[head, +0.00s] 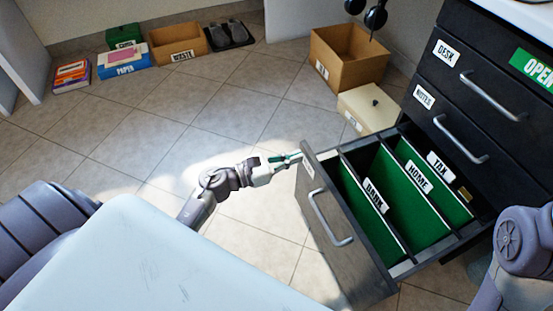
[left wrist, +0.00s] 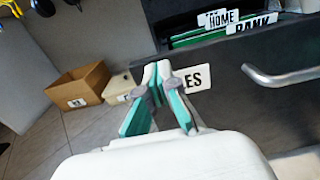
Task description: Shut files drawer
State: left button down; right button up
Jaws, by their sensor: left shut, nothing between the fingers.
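The files drawer (head: 352,268) is pulled out of the dark cabinet (head: 415,85), its front turned toward the lower left. Its metal handle (head: 328,222) runs along the front and also shows in the left wrist view (left wrist: 285,78). Green dividers labelled BANK, HOME and TAX stand inside. My left gripper (head: 292,158) is shut and empty at the far upper end of the drawer front, by the white label. In the left wrist view its fingertips (left wrist: 157,72) partly cover this label (left wrist: 198,79), leaving "ES" readable; contact is unclear. My right gripper is out of view.
Closed drawers labelled DESK (head: 447,53) and NOTES (head: 424,97) sit above. A cardboard box (head: 345,65) and a cream lidded box (head: 367,108) stand beside the cabinet. A pale surface (head: 140,260) fills the lower left. The tiled floor between is clear.

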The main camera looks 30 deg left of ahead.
pick_arm(q)
jog(key=shift+w+d, duration=0.35)
jog(key=shift+w, duration=0.05)
